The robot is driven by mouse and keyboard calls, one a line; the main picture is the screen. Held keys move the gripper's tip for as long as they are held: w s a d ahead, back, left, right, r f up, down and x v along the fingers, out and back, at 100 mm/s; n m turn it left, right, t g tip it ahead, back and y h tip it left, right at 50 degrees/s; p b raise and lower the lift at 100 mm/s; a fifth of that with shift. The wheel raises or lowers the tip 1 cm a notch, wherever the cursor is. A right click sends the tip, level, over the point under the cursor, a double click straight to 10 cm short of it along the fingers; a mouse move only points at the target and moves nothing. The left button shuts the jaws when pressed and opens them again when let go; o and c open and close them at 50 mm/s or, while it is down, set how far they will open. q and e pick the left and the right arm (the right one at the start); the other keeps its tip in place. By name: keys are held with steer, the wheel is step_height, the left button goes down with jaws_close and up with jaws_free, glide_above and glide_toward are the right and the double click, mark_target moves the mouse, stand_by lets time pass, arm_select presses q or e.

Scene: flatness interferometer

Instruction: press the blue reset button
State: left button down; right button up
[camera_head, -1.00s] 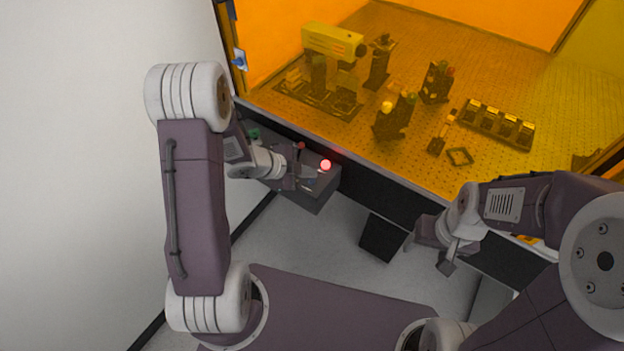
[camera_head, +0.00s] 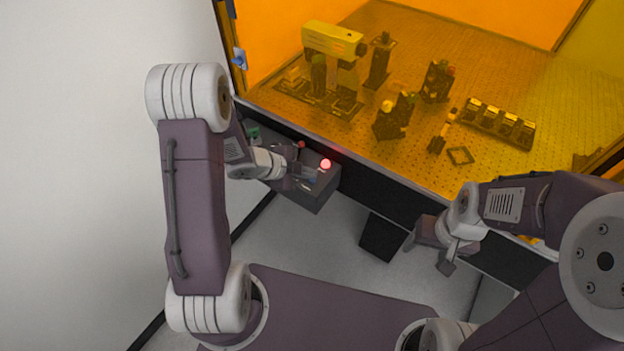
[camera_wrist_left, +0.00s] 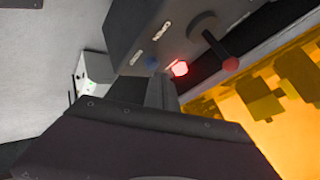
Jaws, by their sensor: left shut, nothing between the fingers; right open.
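The blue reset button (camera_wrist_left: 151,62) is on the face of a grey control box (camera_wrist_left: 150,25) in the left wrist view. In the head view, a small blue patch (camera_head: 312,182) shows on the box (camera_head: 316,196) beside my left fingers. A glowing red lamp (camera_wrist_left: 180,69) sits next to the button; it also shows in the head view (camera_head: 326,164). My left gripper (camera_head: 302,184) is shut and empty, close by the box face. Its fingers (camera_wrist_left: 160,92) point towards the button; whether they touch it I cannot tell. My right gripper (camera_head: 428,254) is open and empty, below the bench edge.
A black lever with a red knob (camera_wrist_left: 231,63) stands beside the lamp. Behind the box, an amber enclosure (camera_head: 560,90) covers a perforated bench with a yellow instrument (camera_head: 334,40) and several optical mounts. A dark bin (camera_head: 382,238) stands on the floor between my arms.

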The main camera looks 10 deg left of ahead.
mark_target(309, 181)
arm_select(q)
steer(key=shift+f+b, duration=0.35)
steer(key=shift+f, duration=0.2)
stand_by(0.6)
steer(key=shift+r+p, duration=0.9)
step_height(309, 181, up, 5)
steer(key=p, duration=0.5)
stand_by(0.7)
